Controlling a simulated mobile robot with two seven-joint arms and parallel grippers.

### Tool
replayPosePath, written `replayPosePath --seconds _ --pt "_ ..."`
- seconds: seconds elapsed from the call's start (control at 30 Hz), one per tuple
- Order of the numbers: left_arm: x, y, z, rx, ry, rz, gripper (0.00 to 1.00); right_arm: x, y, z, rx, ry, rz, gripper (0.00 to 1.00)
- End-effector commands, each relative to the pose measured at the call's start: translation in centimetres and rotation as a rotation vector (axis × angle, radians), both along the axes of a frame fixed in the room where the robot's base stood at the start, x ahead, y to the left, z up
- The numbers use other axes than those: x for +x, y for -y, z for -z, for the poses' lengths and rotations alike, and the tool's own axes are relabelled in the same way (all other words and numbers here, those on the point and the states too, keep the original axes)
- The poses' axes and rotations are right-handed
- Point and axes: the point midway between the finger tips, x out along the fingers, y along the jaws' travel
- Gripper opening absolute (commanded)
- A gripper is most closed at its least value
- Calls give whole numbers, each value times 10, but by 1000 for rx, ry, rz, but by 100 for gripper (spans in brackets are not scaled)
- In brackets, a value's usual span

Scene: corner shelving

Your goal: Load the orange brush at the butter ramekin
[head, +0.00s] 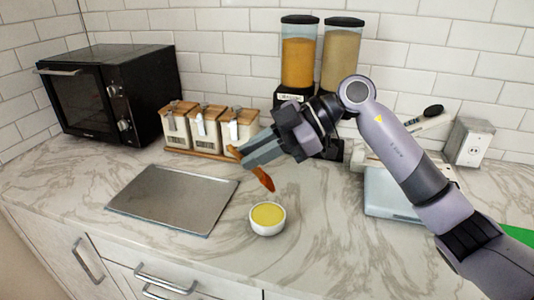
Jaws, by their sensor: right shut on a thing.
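The orange brush (264,179) is in my right gripper (252,158), which is shut on it. Its orange-brown head points down and to the right, and a short end of its handle shows left of the fingers. The brush head is above the counter, up and left of the butter ramekin, and looks apart from it. The butter ramekin (267,227) is a small white bowl with yellow butter (267,214) in it, upright on the marble counter. My left gripper is not in view.
A flat metal tray (174,199) lies left of the ramekin. A black toaster oven (110,92), three canisters (207,129) on a wooden base and two dispensers (299,58) stand along the wall. A pale flat appliance (391,194) is at right. The counter right of the ramekin is clear.

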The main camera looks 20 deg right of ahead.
Motion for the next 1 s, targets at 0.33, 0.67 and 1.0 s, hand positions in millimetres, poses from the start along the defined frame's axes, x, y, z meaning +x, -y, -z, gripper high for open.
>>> replayPosePath --seconds 0.33,0.67,1.0 --pt "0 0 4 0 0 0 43 2 0 14 17 4 18 0" --pt "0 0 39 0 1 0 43 2 0 49 15 7 15 0" --pt "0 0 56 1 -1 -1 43 2 0 61 15 6 16 0"
